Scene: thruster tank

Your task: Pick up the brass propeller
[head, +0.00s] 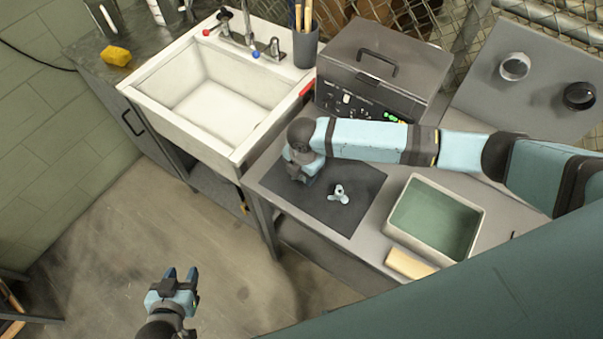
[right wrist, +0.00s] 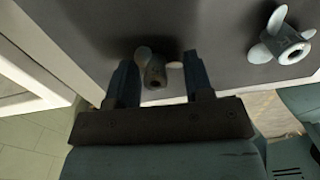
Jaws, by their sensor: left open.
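Two small propellers show in the right wrist view, both pale grey, so I cannot tell by colour which is brass. One propeller (right wrist: 155,72) is between the parted fingers of my right gripper (right wrist: 158,78), with gaps showing beside its hub. The other propeller (right wrist: 284,46) lies to the right, outside the fingers; in the head view it lies on the dark mat (head: 362,214). My right gripper (head: 303,170) is low over the mat's left part and hides the first propeller there. My left gripper (head: 181,275) is open and empty, above the floor.
A white sink (head: 150,84) stands left of the bench. A grey box with a handle (head: 345,60) is behind the mat. A tank with a green inside (head: 478,222) and a tan block (head: 408,263) are to the right.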

